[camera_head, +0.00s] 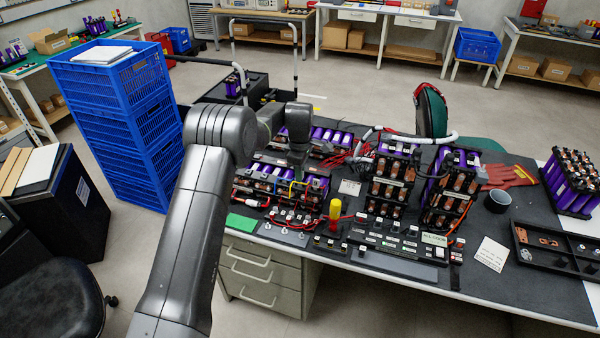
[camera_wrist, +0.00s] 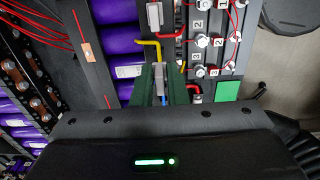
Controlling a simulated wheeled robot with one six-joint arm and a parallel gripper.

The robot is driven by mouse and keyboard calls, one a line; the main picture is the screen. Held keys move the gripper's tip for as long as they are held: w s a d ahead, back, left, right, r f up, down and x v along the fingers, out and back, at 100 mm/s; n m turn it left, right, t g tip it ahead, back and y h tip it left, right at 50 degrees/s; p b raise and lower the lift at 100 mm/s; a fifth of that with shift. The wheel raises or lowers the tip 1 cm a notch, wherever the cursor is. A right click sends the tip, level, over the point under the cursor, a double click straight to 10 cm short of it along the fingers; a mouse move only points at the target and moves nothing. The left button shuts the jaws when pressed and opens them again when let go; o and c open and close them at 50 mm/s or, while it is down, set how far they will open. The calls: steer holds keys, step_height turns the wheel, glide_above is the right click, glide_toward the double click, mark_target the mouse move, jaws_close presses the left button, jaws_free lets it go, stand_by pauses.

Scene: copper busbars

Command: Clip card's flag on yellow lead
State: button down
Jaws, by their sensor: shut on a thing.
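My gripper (camera_wrist: 163,80) reaches down over the battery pack (camera_head: 262,180) at the left of the bench. Its green fingers are shut on a thin blue-grey piece (camera_wrist: 160,84), mostly hidden between them. The yellow lead (camera_wrist: 152,43) bends just beyond the fingertips in the wrist view; I cannot tell whether the held piece touches it. In the head view, my wrist hides part of this pack. A white card (camera_head: 349,187) lies right of the pack, its writing too small to read.
Numbered terminals (camera_wrist: 200,41) and a green pad (camera_wrist: 227,91) are right of the fingers in the wrist view. A yellow-handled tool (camera_head: 335,209) stands at the bench front. Upright packs (camera_head: 390,183) and another white card (camera_head: 492,253) are to the right.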

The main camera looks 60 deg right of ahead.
steer(key=shift+f, duration=0.1)
stand_by(0.3)
steer(key=shift+f+b, duration=0.35)
steer(key=shift+f, duration=0.05)
steer(key=shift+f+b, duration=0.35)
steer(key=shift+f, duration=0.25)
steer(key=c, duration=1.4)
jaws_free()
steer(key=shift+o, duration=0.2)
steer(key=shift+r, duration=0.15)
steer(key=shift+r+p, duration=1.55)
steer(key=shift+r, duration=1.35)
